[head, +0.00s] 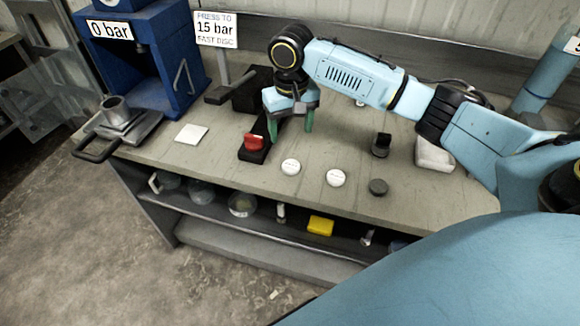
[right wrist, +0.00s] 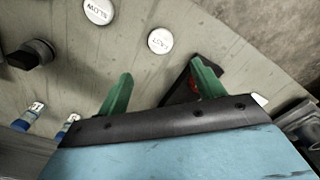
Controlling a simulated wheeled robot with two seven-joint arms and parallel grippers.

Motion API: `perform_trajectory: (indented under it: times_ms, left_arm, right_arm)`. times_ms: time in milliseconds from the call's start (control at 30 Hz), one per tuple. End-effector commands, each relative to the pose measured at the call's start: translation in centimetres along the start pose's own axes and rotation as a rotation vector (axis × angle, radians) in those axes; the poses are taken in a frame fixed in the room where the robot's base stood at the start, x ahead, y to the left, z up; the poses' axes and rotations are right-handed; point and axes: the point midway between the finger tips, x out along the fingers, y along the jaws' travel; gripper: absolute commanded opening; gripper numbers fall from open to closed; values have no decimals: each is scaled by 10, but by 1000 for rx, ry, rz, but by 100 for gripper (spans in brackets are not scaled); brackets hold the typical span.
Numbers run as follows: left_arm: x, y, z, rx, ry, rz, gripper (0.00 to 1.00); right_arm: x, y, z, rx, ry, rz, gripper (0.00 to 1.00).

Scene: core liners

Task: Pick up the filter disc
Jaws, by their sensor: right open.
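Two white round discs lie flat on the grey bench. The one marked FAST (right wrist: 160,41) in the right wrist view appears to be the left one (head: 290,167) in the head view. The one marked SLOW (right wrist: 98,11) appears to be the right one (head: 336,178). My right gripper (head: 290,132) is open and empty, its green fingers pointing down above the bench behind the discs. In the right wrist view the FAST disc lies just beyond the gap between the fingertips (right wrist: 162,68). My left gripper is not in view.
A red part on a black base (head: 253,143) sits left of the discs. A black knobbed piece (head: 381,145), a dark disc (head: 378,187) and a white tray (head: 434,155) stand right. A blue press (head: 140,60) reads 0 bar; a sign (head: 216,29) says "PRESS TO 15 bar FAST DISC".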

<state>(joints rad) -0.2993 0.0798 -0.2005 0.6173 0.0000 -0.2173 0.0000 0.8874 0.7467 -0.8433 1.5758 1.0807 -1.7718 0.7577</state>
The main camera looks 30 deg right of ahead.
Motion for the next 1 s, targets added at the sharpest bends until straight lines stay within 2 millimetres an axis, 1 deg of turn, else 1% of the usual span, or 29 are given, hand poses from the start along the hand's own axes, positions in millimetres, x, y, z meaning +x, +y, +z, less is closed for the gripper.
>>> perform_trajectory:
  times_ms: [33,100,200,300,467,700,833,1000]
  left_arm:
    - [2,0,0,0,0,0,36]
    - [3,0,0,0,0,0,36]
    - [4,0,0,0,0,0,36]
    - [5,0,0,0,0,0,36]
    - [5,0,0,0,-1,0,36]
    - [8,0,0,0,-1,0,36]
    - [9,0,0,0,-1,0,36]
    - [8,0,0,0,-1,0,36]
  right_arm:
    - [13,0,1,0,-3,1,68]
    - [27,0,1,-2,-3,1,68]
    - [42,-1,0,-2,-1,-1,68]
    - [52,-1,0,-3,0,0,68]
    - [62,-1,1,-3,0,1,68]
    - [98,-3,2,-3,0,1,68]
    - [107,-3,2,-5,2,-1,68]
    - [107,-3,2,-5,3,0,68]
